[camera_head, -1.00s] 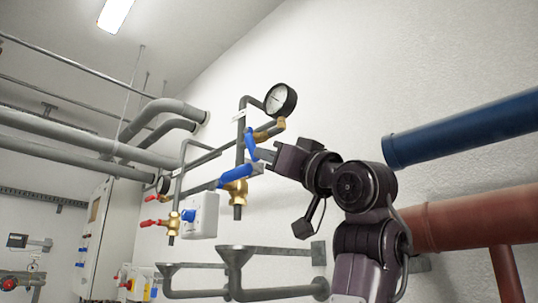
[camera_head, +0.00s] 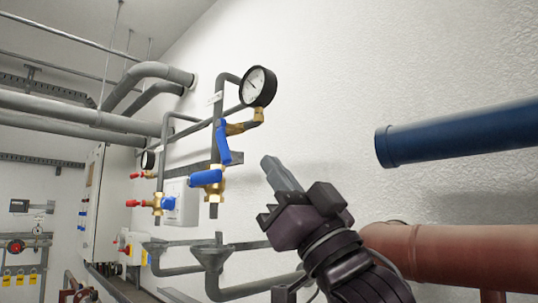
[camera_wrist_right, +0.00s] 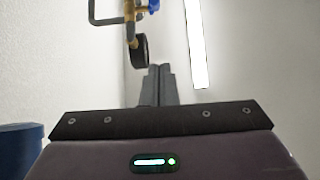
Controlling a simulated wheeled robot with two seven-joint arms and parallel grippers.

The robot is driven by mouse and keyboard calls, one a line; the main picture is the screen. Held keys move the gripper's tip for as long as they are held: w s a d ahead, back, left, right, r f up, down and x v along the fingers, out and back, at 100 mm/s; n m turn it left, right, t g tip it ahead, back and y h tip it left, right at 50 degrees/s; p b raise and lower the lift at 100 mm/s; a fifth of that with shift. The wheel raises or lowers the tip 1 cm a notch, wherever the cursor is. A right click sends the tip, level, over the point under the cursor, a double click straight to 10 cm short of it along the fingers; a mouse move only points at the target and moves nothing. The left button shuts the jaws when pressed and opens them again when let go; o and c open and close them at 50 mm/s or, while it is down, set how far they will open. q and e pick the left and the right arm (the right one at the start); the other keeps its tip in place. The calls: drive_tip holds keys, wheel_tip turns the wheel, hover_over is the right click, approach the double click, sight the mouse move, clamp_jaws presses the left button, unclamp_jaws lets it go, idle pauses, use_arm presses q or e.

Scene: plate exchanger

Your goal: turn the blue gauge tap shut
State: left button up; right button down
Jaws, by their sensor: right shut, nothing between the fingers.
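The pressure gauge (camera_head: 258,86) has a white dial and sits on a brass elbow at the end of a short branch pipe. The blue gauge tap (camera_head: 223,145) is a lever on the brass valve (camera_head: 236,128) in that branch; it hangs downward, crosswise to the branch. My right gripper (camera_head: 269,164) is shut and empty, to the right of the lever and slightly below it, apart from it. In the right wrist view, the closed fingers (camera_wrist_right: 159,72) point toward the gauge (camera_wrist_right: 141,50), with a blue handle (camera_wrist_right: 153,6) at the top edge. My left gripper is not in view.
A second blue lever (camera_head: 206,178) lies roughly sideways on a lower brass valve (camera_head: 214,194), just below the gauge tap. Red-handled taps (camera_head: 133,203) are farther left. A thick blue pipe (camera_head: 455,133) and a red pipe (camera_head: 450,255) lie right. Bare wall (camera_head: 320,100) separates gauge and blue pipe.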

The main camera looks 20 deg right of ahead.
sight(223, 140)
drive_tip(key=w+a+r+p, duration=0.3)
drive_tip(key=w+p, duration=0.3)
drive_tip(key=w, duration=0.2)
drive_tip(key=shift+w+r+p, duration=0.25)
drive_tip(key=shift+r+p, duration=0.15)
drive_tip(key=shift+r, duration=0.4)
